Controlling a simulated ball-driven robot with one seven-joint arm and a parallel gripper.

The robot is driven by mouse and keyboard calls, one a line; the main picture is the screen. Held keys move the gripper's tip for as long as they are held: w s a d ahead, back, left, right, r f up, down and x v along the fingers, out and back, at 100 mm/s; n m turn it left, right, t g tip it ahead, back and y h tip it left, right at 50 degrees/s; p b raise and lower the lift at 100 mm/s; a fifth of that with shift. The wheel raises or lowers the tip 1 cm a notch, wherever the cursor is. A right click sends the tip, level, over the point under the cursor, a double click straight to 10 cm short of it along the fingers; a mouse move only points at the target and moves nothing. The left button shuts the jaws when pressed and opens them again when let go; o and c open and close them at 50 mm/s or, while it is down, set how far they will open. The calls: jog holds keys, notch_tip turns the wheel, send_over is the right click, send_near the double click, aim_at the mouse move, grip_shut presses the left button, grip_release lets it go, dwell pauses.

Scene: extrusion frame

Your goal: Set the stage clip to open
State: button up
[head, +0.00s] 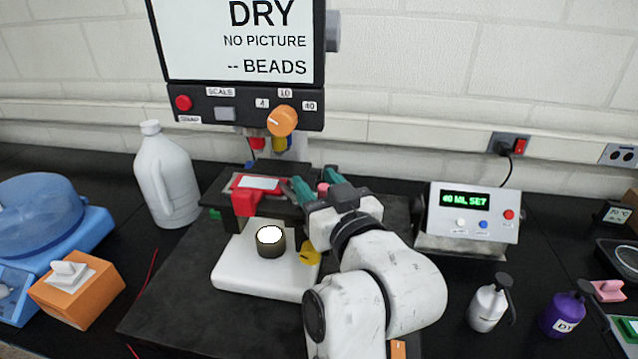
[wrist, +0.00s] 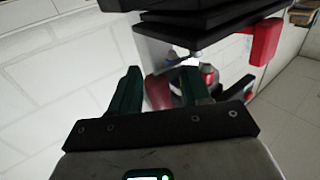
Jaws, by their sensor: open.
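A microscope-like device has a dark stage (head: 284,207) with a white slide (head: 258,183) in a red surround. A red block (head: 245,203), possibly the stage clip, sits at the stage's front left edge. A red block also shows in the wrist view (wrist: 265,41). Its open or shut setting cannot be told. My gripper (head: 312,187) has dark green fingers and is open at the right side of the stage, apart from the red block. In the wrist view my gripper (wrist: 160,78) has a blurred red part (wrist: 159,91) beyond and between its fingers; I cannot tell whether they touch.
A screen (head: 247,40) reading "DRY NO PICTURE -- BEADS" stands above, with an orange knob (head: 282,120). A white jug (head: 165,175) is at left, an orange box (head: 78,290) at front left. A "40 ML SET" unit (head: 468,212) stands right of my arm.

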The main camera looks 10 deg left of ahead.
jog(key=shift+c, duration=0.4)
grip_shut()
